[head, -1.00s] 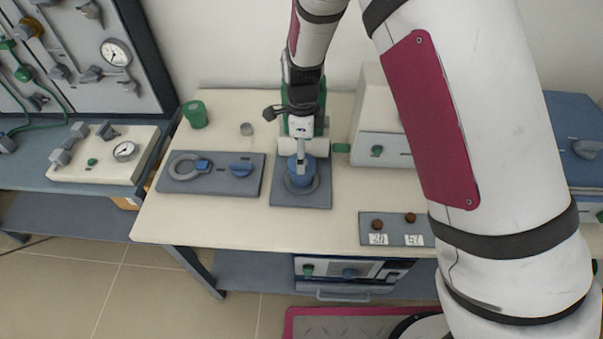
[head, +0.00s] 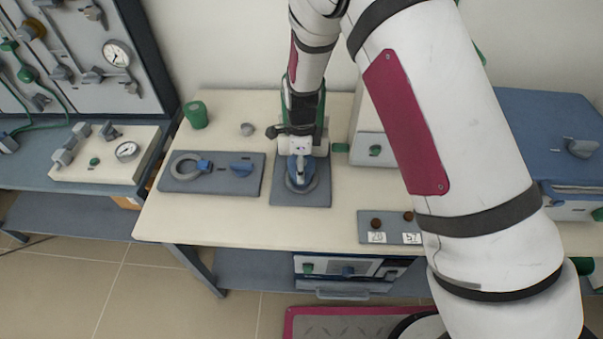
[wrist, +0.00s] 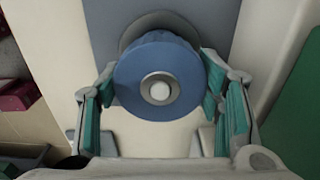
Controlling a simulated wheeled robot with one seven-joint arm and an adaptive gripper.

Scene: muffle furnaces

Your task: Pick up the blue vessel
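The blue vessel (head: 301,179) stands on a round seat on a grey plate (head: 320,198) on the pale bench. In the head view it is partly covered by my gripper (head: 299,170), which points down at it. In the wrist view the blue vessel (wrist: 134,88) looks round, with a pale knob at its centre. My gripper (wrist: 160,90) has one teal-padded finger on each side of it there. The fingers are spread and close to its sides; I cannot tell whether they touch it.
A grey panel (head: 222,186) with a ring and blue knobs lies to the left. A green cup (head: 195,115) and a small grey cup (head: 247,129) stand behind it. A panel with two brown knobs (head: 370,238) lies front right. A pale box (head: 372,146) stands right of the plate.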

